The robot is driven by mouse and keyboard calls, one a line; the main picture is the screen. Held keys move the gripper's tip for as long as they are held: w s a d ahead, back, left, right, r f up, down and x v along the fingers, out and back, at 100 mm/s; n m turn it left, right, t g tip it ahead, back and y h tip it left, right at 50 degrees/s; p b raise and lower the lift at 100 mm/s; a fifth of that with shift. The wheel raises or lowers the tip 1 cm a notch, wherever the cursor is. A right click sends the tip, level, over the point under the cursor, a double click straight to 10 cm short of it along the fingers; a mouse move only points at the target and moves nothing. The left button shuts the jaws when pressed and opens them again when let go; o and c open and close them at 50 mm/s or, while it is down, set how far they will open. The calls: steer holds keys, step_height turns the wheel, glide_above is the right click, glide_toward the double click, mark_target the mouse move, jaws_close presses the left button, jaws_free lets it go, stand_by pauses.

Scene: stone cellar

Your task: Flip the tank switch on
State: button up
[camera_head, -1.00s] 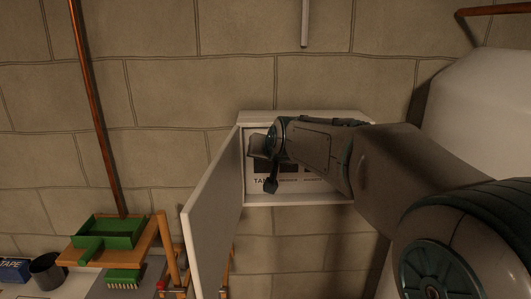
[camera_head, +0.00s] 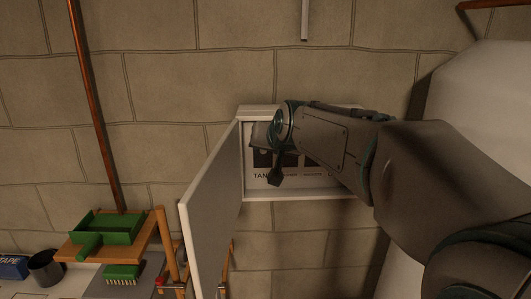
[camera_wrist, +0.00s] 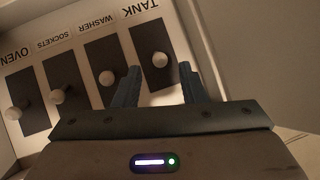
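The tank switch is a dark plate with a pale round knob (camera_wrist: 160,59), at the right end of a row in the wrist view, where its label reads upside down. My gripper (camera_wrist: 159,72) is open, with its two dark fingers apart on either side of the line to this knob. The knob shows between the fingertips; I cannot tell whether they touch it. In the head view the switch box (camera_head: 300,197) is on the wall with its door (camera_head: 211,214) swung open to the left. My arm hides most of the switches there.
Washer (camera_wrist: 106,77), sockets (camera_wrist: 57,96) and oven (camera_wrist: 14,113) knobs stand in the same row, left of the tank switch. A wooden stand with a green dustpan (camera_head: 108,229) is at lower left. A large white tank (camera_head: 480,90) is at right.

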steer(key=b+v, duration=0.2)
steer(key=v, duration=0.8)
steer(key=shift+s, duration=0.1)
